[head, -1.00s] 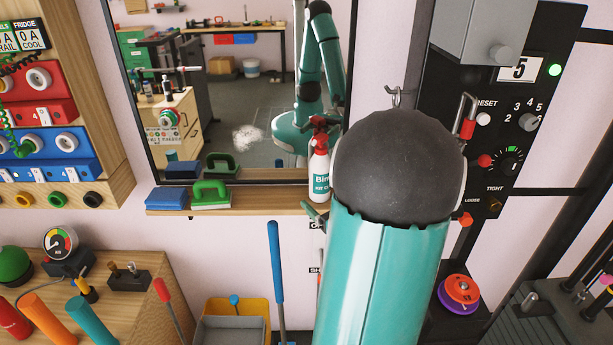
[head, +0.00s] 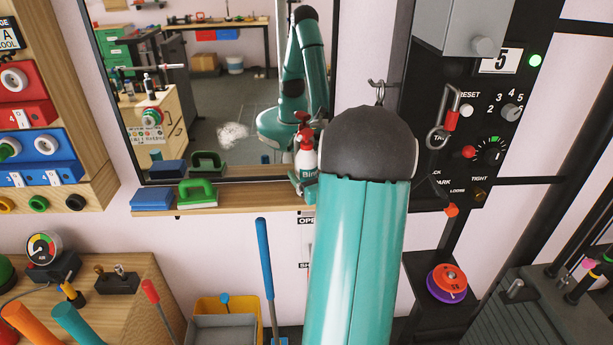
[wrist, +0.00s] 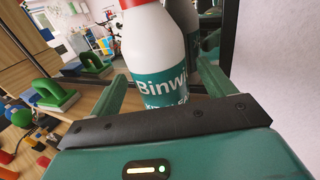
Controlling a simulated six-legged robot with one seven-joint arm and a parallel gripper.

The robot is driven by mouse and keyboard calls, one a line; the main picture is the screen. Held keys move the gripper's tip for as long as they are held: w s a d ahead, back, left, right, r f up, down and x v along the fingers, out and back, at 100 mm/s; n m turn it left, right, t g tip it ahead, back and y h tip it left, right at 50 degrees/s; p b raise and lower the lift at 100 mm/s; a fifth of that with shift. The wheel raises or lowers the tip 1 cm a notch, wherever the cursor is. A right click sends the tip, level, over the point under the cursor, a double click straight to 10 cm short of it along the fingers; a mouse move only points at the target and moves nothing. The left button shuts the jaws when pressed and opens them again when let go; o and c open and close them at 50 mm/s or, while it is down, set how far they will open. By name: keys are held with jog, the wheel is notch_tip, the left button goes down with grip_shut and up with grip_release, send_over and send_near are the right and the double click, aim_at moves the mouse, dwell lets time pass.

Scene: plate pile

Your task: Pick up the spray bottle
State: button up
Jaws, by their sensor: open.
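The spray bottle (head: 306,158) is white with a red spray head and a teal label. It stands upright on the wooden shelf in front of the mirror, its right side partly hidden by my arm in the head view. In the wrist view the bottle (wrist: 156,48) fills the upper middle; its top is cut off and its base is hidden behind my gripper's palm. My gripper (wrist: 165,88) is open, with one finger on each side of the bottle. I cannot tell whether either finger touches it. In the head view the gripper is mostly hidden by my arm.
The shelf (head: 240,208) also holds a green-handled brush (head: 197,193) and a blue block (head: 152,199) to the left. The mirror (head: 225,95) stands directly behind. A black control panel (head: 480,150) with knobs and a hanging carabiner (head: 444,118) is on the right.

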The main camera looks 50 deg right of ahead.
jog(key=shift+x, duration=1)
jog(key=shift+c, duration=0.4)
jog(key=c, duration=1.5)
jog(key=shift+r, duration=0.1)
jog(key=shift+c, duration=0.3)
